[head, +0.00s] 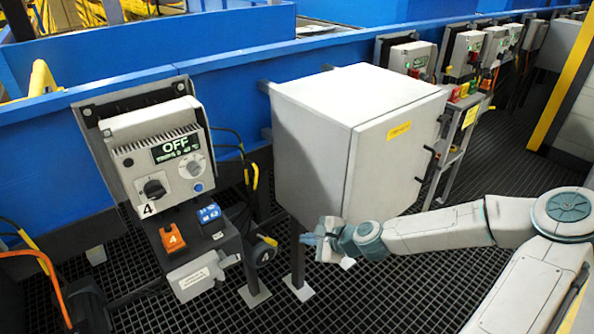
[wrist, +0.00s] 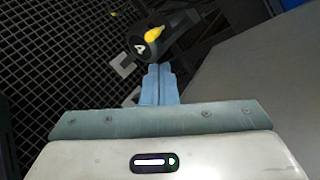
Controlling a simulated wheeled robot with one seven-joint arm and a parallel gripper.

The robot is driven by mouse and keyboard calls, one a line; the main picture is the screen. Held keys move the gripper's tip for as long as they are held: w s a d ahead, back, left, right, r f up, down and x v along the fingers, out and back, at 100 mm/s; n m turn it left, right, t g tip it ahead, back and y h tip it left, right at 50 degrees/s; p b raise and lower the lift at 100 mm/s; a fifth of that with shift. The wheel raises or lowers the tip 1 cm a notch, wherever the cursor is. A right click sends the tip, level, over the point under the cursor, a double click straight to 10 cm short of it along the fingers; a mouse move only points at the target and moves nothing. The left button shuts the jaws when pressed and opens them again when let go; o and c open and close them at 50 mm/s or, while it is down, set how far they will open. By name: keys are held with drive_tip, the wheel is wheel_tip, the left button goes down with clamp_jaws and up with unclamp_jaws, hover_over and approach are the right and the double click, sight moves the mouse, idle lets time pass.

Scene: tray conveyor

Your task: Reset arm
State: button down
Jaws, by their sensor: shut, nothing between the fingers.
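My arm reaches in from the right in the head view, and my gripper (head: 308,239) is low in front of the large grey cabinet (head: 312,135), near its lower edge. In the wrist view my gripper (wrist: 158,68) shows its two blue fingers pressed together, with nothing between them. Beyond the fingertips in the wrist view is a dark round part marked 4 with a yellow piece (wrist: 153,34). Whether my gripper touches the cabinet cannot be told.
Left stands a control box (head: 160,160) reading OFF, with an orange block (head: 172,238) and a blue block (head: 209,213) below it. More control boxes (head: 413,58) line the blue conveyor wall (head: 240,65) at the back right. Dark grating (head: 375,295) covers the floor.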

drive_tip(key=s+d+r+n+g+h+p, duration=0.3)
drive_tip(key=s+r+n+g+h+p, duration=0.25)
drive_tip(key=s+n+p, duration=0.35)
drive_tip(key=s+d+r+n+h+p, duration=0.1)
drive_tip(key=s+r, duration=0.4)
drive_tip(key=r, duration=0.5)
drive_tip(key=s+d+r+n+h+p, duration=0.1)
drive_tip(key=s+d+r+n+p, duration=0.2)
drive_tip(key=r, duration=0.7)
drive_tip(key=s+d+r+n+t+h+p, duration=0.1)
drive_tip(key=s+r+p, duration=0.4)
drive_tip(key=r, duration=0.5)
drive_tip(key=s+d+n, duration=0.1)
drive_tip(key=n, duration=0.1)
drive_tip(key=shift+s+r+n, duration=0.3)
drive_tip(key=shift+s+r, duration=0.05)
drive_tip(key=shift+d, duration=0.1)
